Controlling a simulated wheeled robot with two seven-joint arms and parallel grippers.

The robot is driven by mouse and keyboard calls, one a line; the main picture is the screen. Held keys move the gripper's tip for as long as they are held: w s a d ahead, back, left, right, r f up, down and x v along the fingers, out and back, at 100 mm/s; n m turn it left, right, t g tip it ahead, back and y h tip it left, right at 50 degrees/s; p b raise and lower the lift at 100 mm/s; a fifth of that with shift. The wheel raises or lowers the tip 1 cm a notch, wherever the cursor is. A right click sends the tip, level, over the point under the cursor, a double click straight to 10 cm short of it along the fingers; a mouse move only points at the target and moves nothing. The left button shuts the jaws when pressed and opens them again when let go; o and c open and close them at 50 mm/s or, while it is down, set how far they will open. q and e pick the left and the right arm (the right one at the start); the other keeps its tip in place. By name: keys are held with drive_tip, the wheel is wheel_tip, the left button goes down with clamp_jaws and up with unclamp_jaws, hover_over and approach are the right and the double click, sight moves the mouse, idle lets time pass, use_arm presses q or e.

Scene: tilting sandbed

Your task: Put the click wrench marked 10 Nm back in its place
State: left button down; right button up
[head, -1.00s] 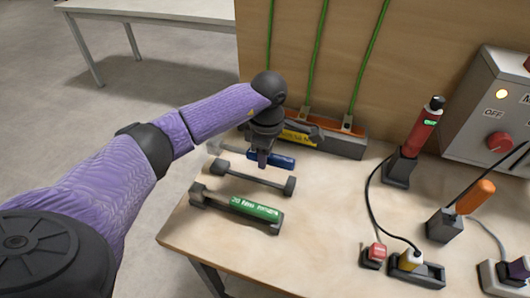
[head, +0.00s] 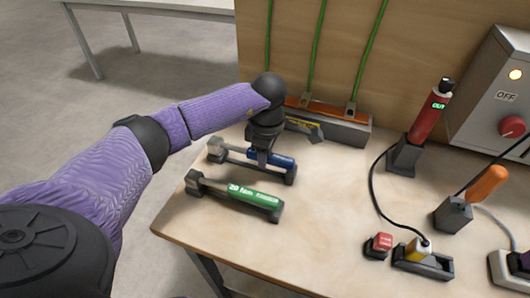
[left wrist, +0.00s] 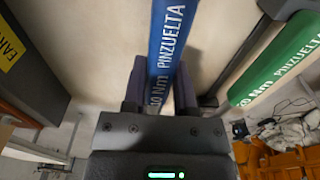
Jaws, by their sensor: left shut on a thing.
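A blue-handled click wrench (head: 284,161) is in my left gripper (head: 262,158). In the left wrist view its handle (left wrist: 172,40) passes between the shut fingers, with "0 Nm" and "PINZUELTA" showing; the first digit is partly hidden. A dark two-ended cradle (head: 290,178) holds no other wrench. The blue wrench is just above or behind this cradle, roughly parallel to it; I cannot tell whether they touch. A green wrench marked 20 Nm (head: 252,195) lies in the front cradle, and it also shows in the left wrist view (left wrist: 275,62). My right gripper is out of view.
A grey rack with a yellow label (head: 340,130) stands behind, against the wooden panel. To the right are a red tool (head: 430,110) in a holder, an orange-handled tool (head: 486,184), corded plugs and a control box (head: 500,90). The front middle of the table (head: 320,225) is clear.

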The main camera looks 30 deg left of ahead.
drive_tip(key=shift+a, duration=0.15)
use_arm(q)
drive_tip(key=shift+f, duration=0.15)
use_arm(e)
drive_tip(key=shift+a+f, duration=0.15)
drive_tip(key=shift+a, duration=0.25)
use_arm(q)
drive_tip(key=shift+f, duration=0.15)
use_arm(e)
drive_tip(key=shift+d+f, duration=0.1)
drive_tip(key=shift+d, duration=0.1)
use_arm(q)
drive_tip(key=c, duration=0.7)
unclamp_jaws()
drive_tip(key=shift+c, duration=0.2)
drive_tip(key=o, duration=0.7)
drive_tip(key=shift+o, duration=0.2)
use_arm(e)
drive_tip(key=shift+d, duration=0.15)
